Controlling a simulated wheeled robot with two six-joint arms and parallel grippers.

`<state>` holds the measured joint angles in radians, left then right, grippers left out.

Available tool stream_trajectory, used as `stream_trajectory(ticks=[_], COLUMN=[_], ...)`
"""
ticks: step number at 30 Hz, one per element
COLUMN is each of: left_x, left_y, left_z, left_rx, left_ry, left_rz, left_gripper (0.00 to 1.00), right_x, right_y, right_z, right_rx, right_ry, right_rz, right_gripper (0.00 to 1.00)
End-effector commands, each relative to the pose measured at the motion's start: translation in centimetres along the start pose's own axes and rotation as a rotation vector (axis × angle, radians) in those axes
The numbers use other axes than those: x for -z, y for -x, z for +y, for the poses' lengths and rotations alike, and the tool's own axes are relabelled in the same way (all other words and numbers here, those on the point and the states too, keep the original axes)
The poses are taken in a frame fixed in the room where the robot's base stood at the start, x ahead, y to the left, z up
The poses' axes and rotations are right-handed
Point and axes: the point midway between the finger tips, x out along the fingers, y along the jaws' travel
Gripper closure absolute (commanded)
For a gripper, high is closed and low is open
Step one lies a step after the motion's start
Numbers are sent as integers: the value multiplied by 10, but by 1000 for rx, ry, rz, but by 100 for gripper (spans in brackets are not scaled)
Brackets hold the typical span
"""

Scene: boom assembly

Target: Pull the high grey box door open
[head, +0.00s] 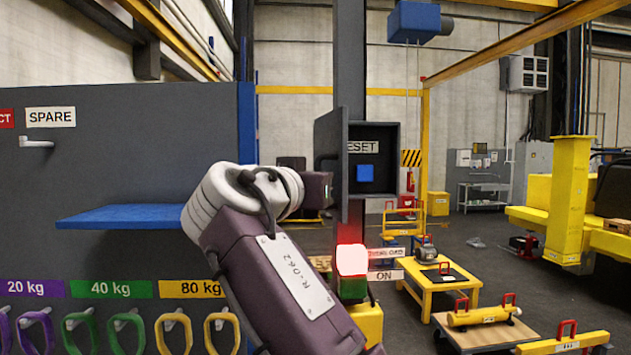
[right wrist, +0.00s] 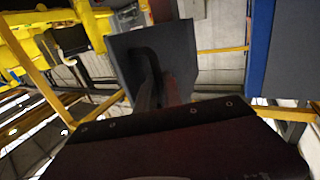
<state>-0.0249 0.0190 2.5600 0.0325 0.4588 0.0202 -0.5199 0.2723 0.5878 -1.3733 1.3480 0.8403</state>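The high grey box (head: 372,140) is fixed to a tall dark post. Its door (head: 328,150) stands swung out on the left side, so the inside shows a blue button (head: 365,173) under a partly covered RESET sign. My right gripper (head: 331,188) is at the lower part of the door, on its left side. Its fingertips are not clear there. In the right wrist view the grey door panel (right wrist: 180,50) is just ahead of the gripper (right wrist: 158,88), with a dark bent handle between. I cannot tell whether the fingers close on the handle. My left gripper is out of view.
A grey board with a blue shelf (head: 130,216) and coloured hooks stands at left. Below the box are a lit red-white lamp (head: 351,259) and an ON sign (head: 386,276). A yellow table (head: 440,290) and carts stand at right. The floor beyond the box is partly open.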

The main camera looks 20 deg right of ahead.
Motion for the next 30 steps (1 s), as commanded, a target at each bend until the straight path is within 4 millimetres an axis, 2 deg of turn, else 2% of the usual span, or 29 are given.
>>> stream_trajectory(ticks=[2,16,20,30], left_x=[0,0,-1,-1], left_y=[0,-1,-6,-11], left_z=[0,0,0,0], left_rx=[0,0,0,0], left_ry=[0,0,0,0], left_rz=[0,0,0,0], left_gripper=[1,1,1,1], right_x=[3,0,-1,0], right_y=[0,4,21,81], right_z=[1,0,-2,-3], right_rx=[1,2,5,6], right_ry=[0,0,-2,1], right_rz=[7,2,2,2], right_gripper=[80,80,80,80])
